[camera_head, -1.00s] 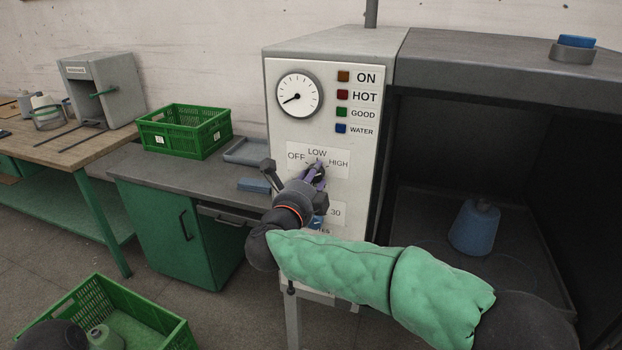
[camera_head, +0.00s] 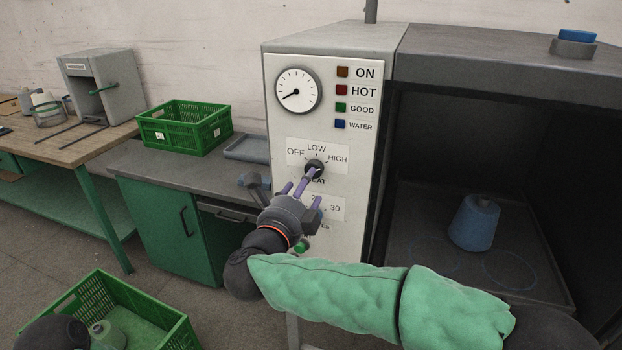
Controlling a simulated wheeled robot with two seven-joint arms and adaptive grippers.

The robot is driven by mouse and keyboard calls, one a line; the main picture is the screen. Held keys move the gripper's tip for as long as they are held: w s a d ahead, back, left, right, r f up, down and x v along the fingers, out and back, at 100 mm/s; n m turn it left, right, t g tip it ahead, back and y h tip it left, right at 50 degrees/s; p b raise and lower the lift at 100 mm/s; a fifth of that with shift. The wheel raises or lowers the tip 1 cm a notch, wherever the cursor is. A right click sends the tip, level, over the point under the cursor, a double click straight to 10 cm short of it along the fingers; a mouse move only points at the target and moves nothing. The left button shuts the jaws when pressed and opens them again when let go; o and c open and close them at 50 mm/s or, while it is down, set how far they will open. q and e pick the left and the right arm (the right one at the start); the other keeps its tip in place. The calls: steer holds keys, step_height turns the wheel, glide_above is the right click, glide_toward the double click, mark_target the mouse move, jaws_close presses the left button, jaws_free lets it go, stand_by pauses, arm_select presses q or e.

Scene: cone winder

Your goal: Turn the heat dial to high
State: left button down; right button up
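The black heat dial (camera_head: 314,167) sits on the pale front panel (camera_head: 352,215) in the camera_head view, below the OFF, LOW and HIGH marks. I cannot tell which mark its pointer faces. My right gripper (camera_head: 301,182), on the arm from the right with the green sleeve, is just below and left of the dial. Its purple fingers are parted and hold nothing. One fingertip overlaps the dial's lower edge in the picture; I cannot tell whether it touches. The HEAT label is partly hidden by the fingers.
A second dial with 20 and 30 marks is mostly hidden behind my gripper, with a green button (camera_head: 301,246) below. A blue cone (camera_head: 474,222) stands in the open chamber at right. A green crate (camera_head: 160,132) sits on the grey counter, another (camera_head: 60,304) lower left.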

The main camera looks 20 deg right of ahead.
steer(key=v, duration=0.5)
